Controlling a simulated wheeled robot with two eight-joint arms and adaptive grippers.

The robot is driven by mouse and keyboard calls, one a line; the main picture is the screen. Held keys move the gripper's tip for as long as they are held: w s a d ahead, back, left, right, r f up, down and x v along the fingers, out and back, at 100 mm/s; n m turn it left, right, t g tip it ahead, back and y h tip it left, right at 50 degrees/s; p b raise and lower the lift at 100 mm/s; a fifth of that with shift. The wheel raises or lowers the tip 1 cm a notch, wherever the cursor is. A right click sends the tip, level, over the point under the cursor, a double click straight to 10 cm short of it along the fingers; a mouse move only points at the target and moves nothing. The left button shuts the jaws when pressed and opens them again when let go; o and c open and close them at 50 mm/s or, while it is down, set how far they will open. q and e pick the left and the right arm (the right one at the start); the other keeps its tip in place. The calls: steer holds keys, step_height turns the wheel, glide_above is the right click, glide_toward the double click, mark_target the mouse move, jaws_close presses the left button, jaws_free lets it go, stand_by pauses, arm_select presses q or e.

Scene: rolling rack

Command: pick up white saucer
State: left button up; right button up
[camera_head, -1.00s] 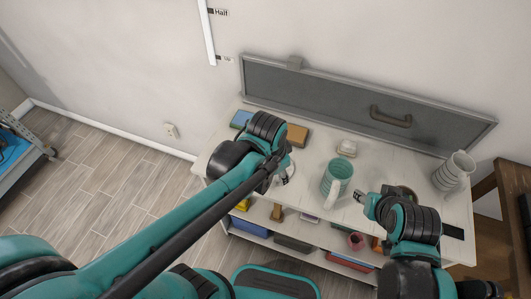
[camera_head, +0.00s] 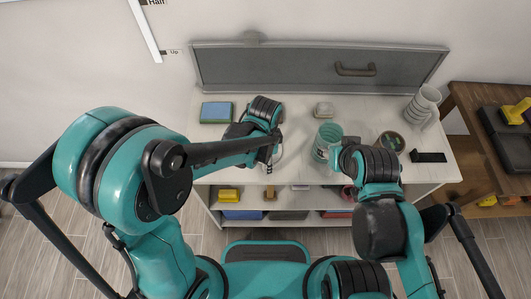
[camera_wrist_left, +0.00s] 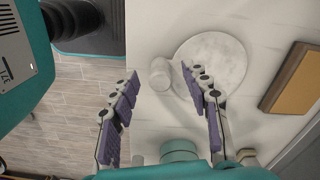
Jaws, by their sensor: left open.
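The white saucer (camera_wrist_left: 222,62) lies flat on the white top surface in the left wrist view. In the head view my left arm mostly hides its place. My left gripper (camera_wrist_left: 158,76) is open and empty, its purple-padded fingers spread. One fingertip overlaps the saucer's near-left edge in the picture; I cannot tell whether it touches. A small white rounded object (camera_wrist_left: 160,73) shows between the fingertips, beside the saucer. In the head view my left gripper (camera_head: 272,162) is over the front left of the rack top. My right gripper (camera_head: 340,157) is beside the teal mug (camera_head: 326,141); its jaws are unclear.
A blue box (camera_head: 216,112) is at the back left of the rack top. A brown box (camera_wrist_left: 294,78) is right of the saucer in the wrist view.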

arm_select(q)
steer(key=shift+d+f, duration=0.1)
steer(key=shift+f, duration=0.75)
jaws_close()
